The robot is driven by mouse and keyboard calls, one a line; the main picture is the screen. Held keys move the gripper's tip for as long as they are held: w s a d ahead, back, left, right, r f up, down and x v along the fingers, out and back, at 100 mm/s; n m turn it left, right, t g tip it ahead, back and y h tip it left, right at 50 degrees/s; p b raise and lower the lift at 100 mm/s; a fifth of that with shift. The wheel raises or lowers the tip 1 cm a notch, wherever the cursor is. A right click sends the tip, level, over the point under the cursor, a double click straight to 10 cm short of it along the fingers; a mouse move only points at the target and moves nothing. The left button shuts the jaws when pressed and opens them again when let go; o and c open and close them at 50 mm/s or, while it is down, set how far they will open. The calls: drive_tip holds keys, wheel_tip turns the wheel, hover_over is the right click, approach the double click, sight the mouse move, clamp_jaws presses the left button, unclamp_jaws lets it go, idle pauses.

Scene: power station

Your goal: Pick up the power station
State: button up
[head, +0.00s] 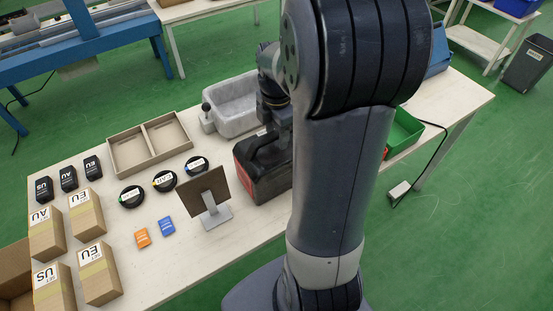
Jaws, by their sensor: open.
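The power station (261,179) is a black and dark red box on the white table, right of the small tilted panel. Its right side is hidden behind my arm. My gripper (277,125) is dark and points down at the top of the power station, close over its handle area. The fingers are small, dark and partly hidden, so I cannot tell whether they touch the box or stand around its handle. The gripper is open.
A brown panel on a stand (207,194) stands just left of the power station. A grey stone-like basin (233,104) and a divided cardboard tray (150,145) lie behind. A green bin (403,132) is to the right. Cartons (86,217), black discs and small boxes fill the left.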

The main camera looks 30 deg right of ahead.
drive_tip(key=shift+f, duration=0.75)
drive_tip(key=shift+c, duration=0.3)
clamp_jaws()
idle(0.5)
drive_tip(key=shift+w+r, duration=0.15)
